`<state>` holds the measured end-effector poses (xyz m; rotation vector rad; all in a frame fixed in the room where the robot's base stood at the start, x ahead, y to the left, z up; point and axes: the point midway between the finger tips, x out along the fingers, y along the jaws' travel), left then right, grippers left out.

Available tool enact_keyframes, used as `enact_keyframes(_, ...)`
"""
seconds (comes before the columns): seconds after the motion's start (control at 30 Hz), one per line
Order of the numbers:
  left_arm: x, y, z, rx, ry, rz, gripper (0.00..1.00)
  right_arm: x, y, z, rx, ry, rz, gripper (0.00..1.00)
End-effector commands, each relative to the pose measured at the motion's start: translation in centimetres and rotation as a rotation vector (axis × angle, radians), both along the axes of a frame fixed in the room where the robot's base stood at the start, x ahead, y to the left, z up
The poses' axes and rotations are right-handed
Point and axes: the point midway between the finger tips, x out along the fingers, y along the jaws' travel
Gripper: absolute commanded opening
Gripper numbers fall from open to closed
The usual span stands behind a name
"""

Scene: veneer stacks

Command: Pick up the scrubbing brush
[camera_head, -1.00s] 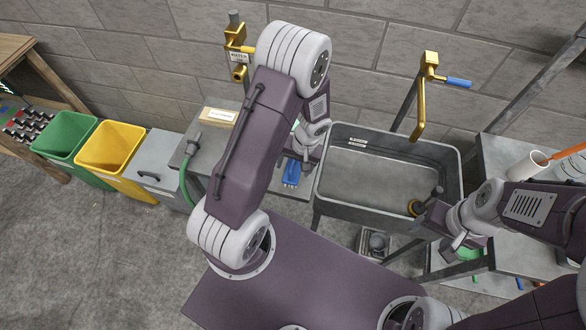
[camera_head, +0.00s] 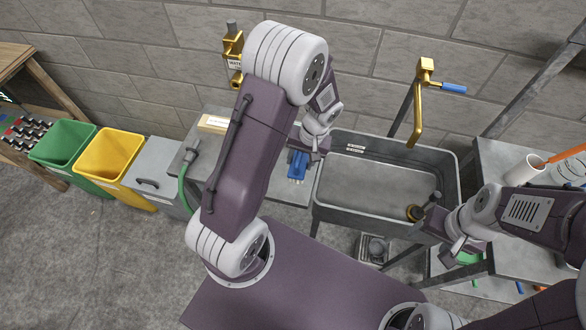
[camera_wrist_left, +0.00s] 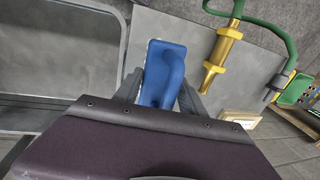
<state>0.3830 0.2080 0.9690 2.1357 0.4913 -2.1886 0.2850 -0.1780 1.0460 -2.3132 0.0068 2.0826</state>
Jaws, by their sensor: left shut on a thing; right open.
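The blue scrubbing brush (camera_head: 297,165) is beside the left wall of the sink, over the grey side counter. My left gripper (camera_head: 308,150) is shut on it, partly hidden behind my own arm. I cannot tell exactly how far the brush is above the counter. My right gripper (camera_head: 457,245) is open and empty at the sink's front right corner.
A green hose (camera_head: 183,190) and a small sign (camera_head: 214,123) are on the left counter. Green and yellow bins stand farther left.

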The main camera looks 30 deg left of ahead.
Motion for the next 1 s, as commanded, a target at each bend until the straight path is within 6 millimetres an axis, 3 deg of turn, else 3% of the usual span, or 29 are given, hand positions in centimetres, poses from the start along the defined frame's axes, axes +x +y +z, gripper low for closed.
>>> enact_keyframes(0.2, 4.4, -3.0, 2.9, -0.001, -0.007, -0.003, 0.04, 0.0, 0.0, -0.7, 0.000, 0.000, 0.000, 0.64)
enact_keyframes(0.33, 6.3, -4.3, 4.4, 0.000, -0.003, -0.002, 0.04, 0.0, 0.0, -0.8, 0.000, 0.000, 0.000, 0.64)
enact_keyframes(0.5, 7.3, -5.0, 5.3, 0.000, -0.002, -0.001, 0.04, 0.0, 0.0, -0.9, 0.000, 0.000, 0.000, 0.64)
enact_keyframes(0.77, 7.5, -5.1, 5.4, 0.001, 0.000, 0.000, 0.04, 0.0, 0.0, -0.9, 0.000, 0.000, 0.000, 0.64)
enact_keyframes(0.8, 7.5, -5.1, 5.4, 0.001, 0.000, 0.000, 0.45, 0.0, 0.0, -0.9, 0.000, 0.000, 0.000, 0.64)
enact_keyframes(0.9, 7.5, -5.1, 5.4, 0.001, 0.000, 0.000, 0.17, 0.0, 0.0, -0.9, 0.000, 0.000, 0.000, 0.64)
enact_keyframes(1.0, 7.5, -5.1, 5.4, 0.000, 0.000, 0.006, 0.16, 0.0, 0.0, -0.9, 0.000, 0.000, 0.000, 0.64)
